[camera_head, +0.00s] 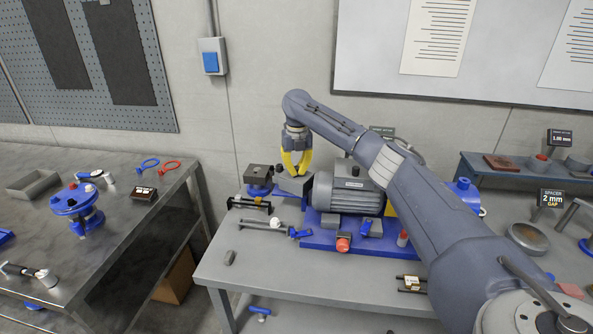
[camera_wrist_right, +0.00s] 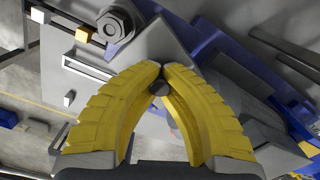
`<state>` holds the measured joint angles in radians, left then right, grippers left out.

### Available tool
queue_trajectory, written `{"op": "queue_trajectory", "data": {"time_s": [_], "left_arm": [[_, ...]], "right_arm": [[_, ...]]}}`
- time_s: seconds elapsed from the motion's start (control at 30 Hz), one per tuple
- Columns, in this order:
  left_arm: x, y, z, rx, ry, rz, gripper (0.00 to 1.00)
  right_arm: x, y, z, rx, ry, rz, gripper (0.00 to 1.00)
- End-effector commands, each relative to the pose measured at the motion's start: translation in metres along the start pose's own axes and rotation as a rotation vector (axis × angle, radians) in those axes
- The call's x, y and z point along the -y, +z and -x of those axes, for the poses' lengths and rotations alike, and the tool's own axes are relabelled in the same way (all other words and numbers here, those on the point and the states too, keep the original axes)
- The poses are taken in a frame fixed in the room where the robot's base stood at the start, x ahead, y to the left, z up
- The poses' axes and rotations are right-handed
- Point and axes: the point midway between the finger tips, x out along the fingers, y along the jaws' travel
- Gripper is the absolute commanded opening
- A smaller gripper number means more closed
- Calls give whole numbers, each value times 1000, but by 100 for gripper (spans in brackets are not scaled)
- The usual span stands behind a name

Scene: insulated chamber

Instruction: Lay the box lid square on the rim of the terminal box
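My right gripper (camera_head: 297,172) has yellow fingers and points down above the near table, left of the grey ribbed motor (camera_head: 345,197). Its fingertips (camera_wrist_right: 162,68) come together in the right wrist view, around a small dark round knob (camera_wrist_right: 158,88). A light grey flat plate (camera_wrist_right: 158,38) lies beneath the fingers and looks like the box lid. In the head view a grey plate (camera_head: 294,187) shows just under the fingertips. I cannot tell whether it is lifted. The terminal box cannot be made out clearly; my right arm covers part of the motor. My left gripper is out of view.
A dark block on a blue stand (camera_head: 257,177) is left of the gripper. A blue base (camera_head: 322,238) carries the motor and small red and blue parts. Black-ended clamps lie at the table's left. The front of the grey table (camera_head: 300,283) is mostly clear.

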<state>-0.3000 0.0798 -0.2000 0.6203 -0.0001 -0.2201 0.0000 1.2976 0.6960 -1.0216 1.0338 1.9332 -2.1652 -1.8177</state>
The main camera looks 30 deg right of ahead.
Motion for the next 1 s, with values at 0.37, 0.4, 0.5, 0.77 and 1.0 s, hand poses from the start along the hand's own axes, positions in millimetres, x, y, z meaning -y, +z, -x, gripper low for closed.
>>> {"op": "queue_trajectory", "data": {"time_s": [0.37,0.4,0.5,0.77,1.0], "left_arm": [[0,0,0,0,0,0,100],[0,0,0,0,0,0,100],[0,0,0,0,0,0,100],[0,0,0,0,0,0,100],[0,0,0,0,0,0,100]], "right_arm": [[0,0,0,0,0,0,26],[0,0,0,0,0,0,27],[0,0,0,0,0,0,27],[0,0,9,1,-1,1,27],[0,1,47,4,1,0,27]]}}
